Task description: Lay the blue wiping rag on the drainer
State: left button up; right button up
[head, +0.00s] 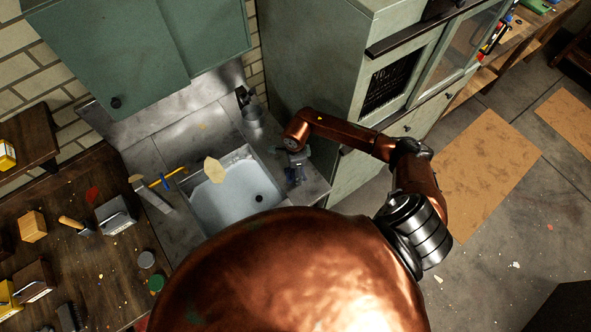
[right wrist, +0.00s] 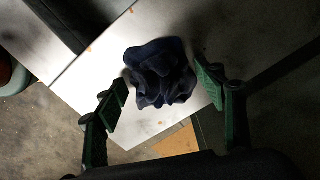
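The blue wiping rag (right wrist: 160,72) is a dark blue crumpled heap on a pale flat surface in the right wrist view. My right gripper (right wrist: 166,92) is open, with one finger on each side of the rag's near part and a gap to it on both sides. In the head view the right gripper (head: 297,160) points down at the counter right of the sink, and a dark blue bit of the rag (head: 291,179) shows below it. I cannot tell for sure which surface is the drainer; a flat grey metal top (head: 143,160) lies left of the sink. My left gripper is not in view.
The pale sink basin (head: 232,195) has a yellowish leaf-like piece (head: 214,169) at its back edge. A tall green cabinet (head: 320,60) stands close behind my right arm.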

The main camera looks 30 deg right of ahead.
jog(key=shift+r, duration=0.1)
jog(key=shift+w+r, duration=0.1)
jog(key=shift+r, duration=0.2)
notch_tip(320, 180, up, 12)
jog(key=b, duration=0.2)
jog(key=shift+f, duration=0.25)
